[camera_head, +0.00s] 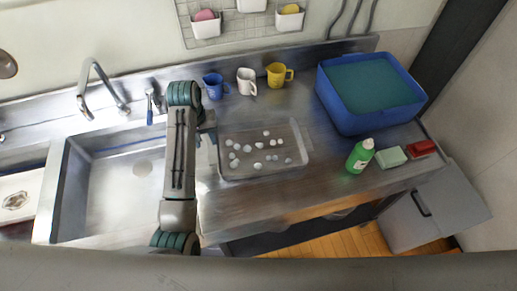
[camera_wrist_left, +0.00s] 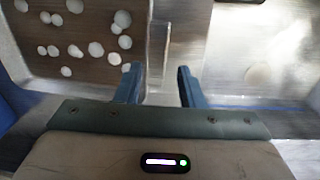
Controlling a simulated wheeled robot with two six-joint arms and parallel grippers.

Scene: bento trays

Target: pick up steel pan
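The steel pan (camera_head: 262,177) is a shallow rectangular tray on the metal counter, right of the sink, with several white blobs spread over its bottom. My left gripper (camera_head: 209,130) is at the pan's left side, partly hidden by my own arm. In the left wrist view, the two blue fingers of the left gripper (camera_wrist_left: 158,87) are apart, with bare metal visible between them. The pan (camera_wrist_left: 85,38) fills the upper left of that view. I cannot tell whether a finger touches its rim. My right gripper is not in view.
The sink (camera_head: 68,190) and faucet (camera_head: 97,85) are to the left. Blue (camera_head: 213,86), white (camera_head: 246,81) and yellow (camera_head: 276,75) mugs stand behind the pan. A blue tub (camera_head: 348,120), green bottle (camera_head: 359,157), green sponge (camera_head: 391,157) and red block (camera_head: 421,148) are to the right.

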